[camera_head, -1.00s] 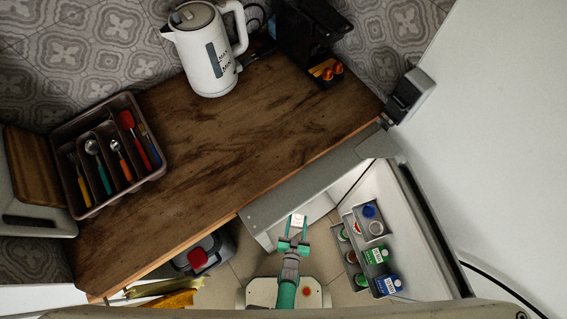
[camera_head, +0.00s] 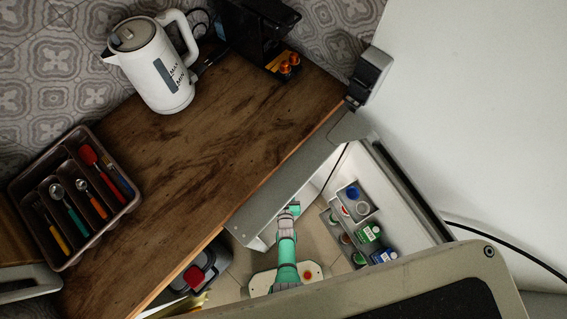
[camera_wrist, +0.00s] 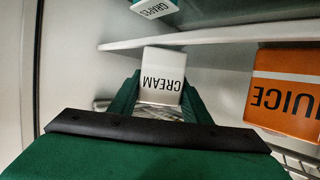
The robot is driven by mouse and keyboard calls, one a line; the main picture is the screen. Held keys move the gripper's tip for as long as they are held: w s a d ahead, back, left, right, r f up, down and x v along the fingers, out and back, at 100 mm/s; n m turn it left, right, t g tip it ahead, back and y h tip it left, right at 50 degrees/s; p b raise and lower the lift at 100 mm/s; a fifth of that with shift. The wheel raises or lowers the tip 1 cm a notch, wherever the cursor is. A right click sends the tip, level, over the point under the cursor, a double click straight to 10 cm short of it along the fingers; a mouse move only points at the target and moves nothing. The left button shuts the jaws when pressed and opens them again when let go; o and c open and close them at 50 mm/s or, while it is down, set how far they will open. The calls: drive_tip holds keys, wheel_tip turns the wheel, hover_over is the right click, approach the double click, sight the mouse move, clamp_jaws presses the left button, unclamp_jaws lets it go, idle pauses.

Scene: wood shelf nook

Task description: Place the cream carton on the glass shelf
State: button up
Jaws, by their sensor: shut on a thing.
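The white cream carton (camera_wrist: 162,72) is between the green fingers of my gripper (camera_wrist: 161,88) in the wrist view, which are shut on it. Its CREAM label appears upside down. A white-edged shelf (camera_wrist: 225,35), whose pane looks glassy, crosses the picture just above and right of the carton. I cannot tell whether the carton touches it. In the head view my gripper (camera_head: 292,209) is at the open fridge, partly under its top edge, and the carton is hidden.
An orange juice carton (camera_wrist: 286,93) stands right of the cream carton, and a GRAPES box (camera_wrist: 153,8) is above. Wire bars (camera_wrist: 298,162) show at lower right. The open fridge door (camera_head: 405,190) holds bins of jars and cartons. A wooden counter (camera_head: 200,150) is at left.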

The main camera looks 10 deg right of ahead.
drive_tip(key=w, duration=0.2)
drive_tip(key=w+d, duration=0.1)
drive_tip(key=w, duration=0.1)
drive_tip(key=shift+f, duration=0.1)
drive_tip(key=o, duration=1.3)
drive_tip(key=shift+f, duration=0.1)
drive_tip(key=v, duration=1.2)
drive_tip(key=shift+a, duration=0.15)
